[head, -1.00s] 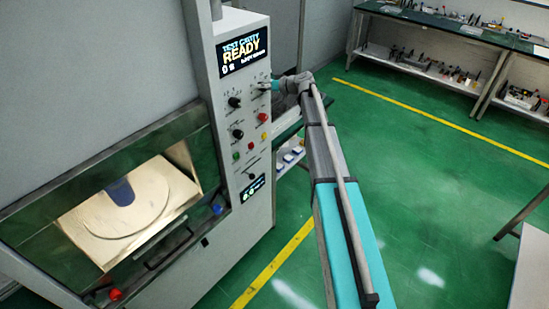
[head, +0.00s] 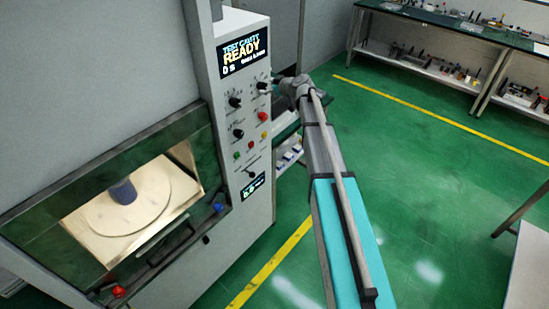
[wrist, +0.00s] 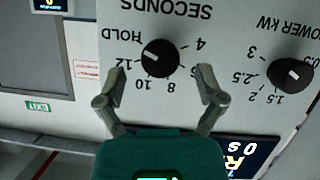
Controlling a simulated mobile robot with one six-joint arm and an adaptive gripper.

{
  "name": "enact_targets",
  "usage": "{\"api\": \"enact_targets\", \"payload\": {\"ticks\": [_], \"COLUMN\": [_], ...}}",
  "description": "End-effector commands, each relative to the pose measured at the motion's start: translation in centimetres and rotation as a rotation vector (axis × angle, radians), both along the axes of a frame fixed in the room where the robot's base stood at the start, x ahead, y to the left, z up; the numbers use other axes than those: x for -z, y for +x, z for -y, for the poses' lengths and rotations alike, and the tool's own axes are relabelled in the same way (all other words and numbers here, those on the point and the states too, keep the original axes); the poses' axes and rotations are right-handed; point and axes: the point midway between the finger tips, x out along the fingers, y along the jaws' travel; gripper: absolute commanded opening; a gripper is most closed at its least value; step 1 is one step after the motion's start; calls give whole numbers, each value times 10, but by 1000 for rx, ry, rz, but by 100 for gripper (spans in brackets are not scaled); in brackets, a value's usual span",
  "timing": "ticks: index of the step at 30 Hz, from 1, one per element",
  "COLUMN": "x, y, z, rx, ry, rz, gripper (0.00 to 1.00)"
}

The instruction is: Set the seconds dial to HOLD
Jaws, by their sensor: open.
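The seconds dial (wrist: 160,58) is a black round knob on the grey panel, upside down in the wrist view, with SECONDS lettered beside it. Its white mark is on the side facing the word HOLD (wrist: 123,36). In the head view the dial (head: 262,86) is small, at the panel's right side. My gripper (wrist: 162,72) is open, with one finger on each side of the dial and a visible gap to the knob. Whether the fingertips touch the panel is unclear. In the head view my gripper is partly hidden by my wrist.
The power dial (wrist: 290,74) is beside the seconds dial. The display (head: 243,52) reads READY and 0 S. The chamber (head: 130,205) holds a blue cylinder (head: 123,191). Green floor is open to the right.

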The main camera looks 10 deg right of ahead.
Motion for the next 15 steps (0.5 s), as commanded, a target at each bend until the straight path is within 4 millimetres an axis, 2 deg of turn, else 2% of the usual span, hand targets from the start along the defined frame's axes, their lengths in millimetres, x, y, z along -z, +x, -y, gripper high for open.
{"api": "enact_targets", "payload": {"ticks": [1, 15], "x": [-6, -31], "y": [-8, -59], "z": [4, 38], "rx": [1, 1], "ry": [1, 2], "rz": [0, -2], "gripper": [88, 88]}}
